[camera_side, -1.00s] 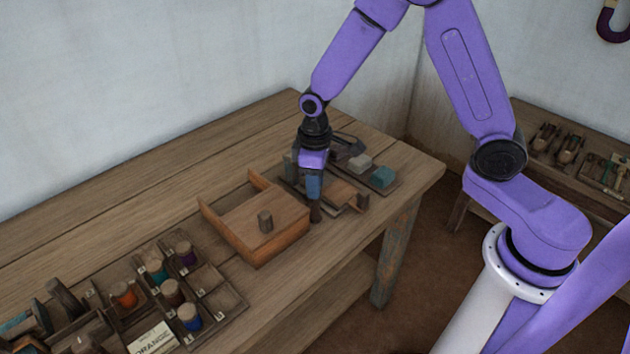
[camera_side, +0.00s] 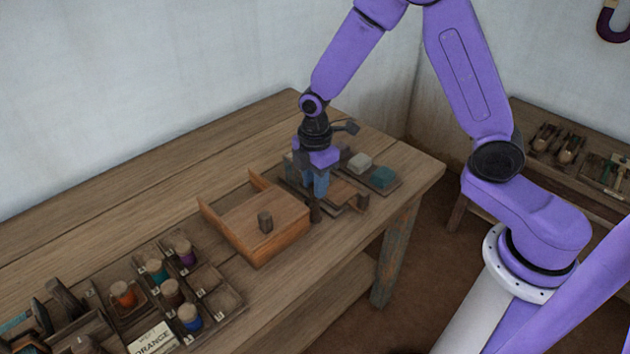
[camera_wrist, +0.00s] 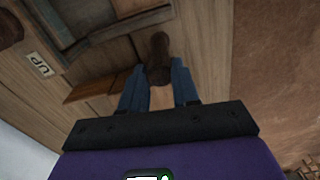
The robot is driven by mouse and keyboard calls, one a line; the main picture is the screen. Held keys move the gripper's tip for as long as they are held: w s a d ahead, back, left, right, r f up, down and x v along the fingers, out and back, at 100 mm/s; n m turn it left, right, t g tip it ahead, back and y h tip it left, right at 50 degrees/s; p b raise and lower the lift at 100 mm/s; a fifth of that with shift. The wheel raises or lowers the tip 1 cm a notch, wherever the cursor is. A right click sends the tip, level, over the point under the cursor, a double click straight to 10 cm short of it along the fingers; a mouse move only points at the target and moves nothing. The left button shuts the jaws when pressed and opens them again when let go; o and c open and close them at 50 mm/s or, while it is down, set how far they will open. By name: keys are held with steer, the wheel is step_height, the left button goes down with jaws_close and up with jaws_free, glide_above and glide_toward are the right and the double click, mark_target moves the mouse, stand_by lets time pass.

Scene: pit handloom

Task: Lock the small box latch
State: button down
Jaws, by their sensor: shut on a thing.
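My gripper (camera_side: 316,195) points down at the front edge of the bench, with blue fingers. It is shut on a dark brown upright knob (camera_side: 315,213), which seems to be the small box latch. In the wrist view the knob (camera_wrist: 159,48) shows between and just past the fingertips (camera_wrist: 158,78). Right beside it in the side view is a small wooden box (camera_side: 342,191), partly hidden behind the gripper. I cannot tell whether the latch is locked.
A larger wooden box (camera_side: 287,240) with a knob on top stands just left of my gripper. A teal block (camera_side: 383,176) and a pale block (camera_side: 360,162) lie behind right. A tray of colored spools (camera_side: 222,302) is at front left.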

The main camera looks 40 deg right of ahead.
steer(key=shift+n, duration=0.5)
steer(key=c, duration=0.8)
jaws_free()
steer(key=shift+r, duration=0.15)
step_height(320, 180, up, 17)
steer(key=shift+r, duration=0.1)
steer(key=shift+s, duration=0.1)
steer(key=s+d+f+m, duration=0.1)
steer(key=s, duration=0.7)
steer(key=s+d+f+m, duration=0.2)
steer(key=s, duration=0.7)
steer(key=s+d+f+m, duration=0.1)
steer(key=s+m, duration=0.1)
steer(key=s, duration=0.7)
steer(key=shift+d+f, duration=0.25)
steer(key=shift+d, duration=0.15)
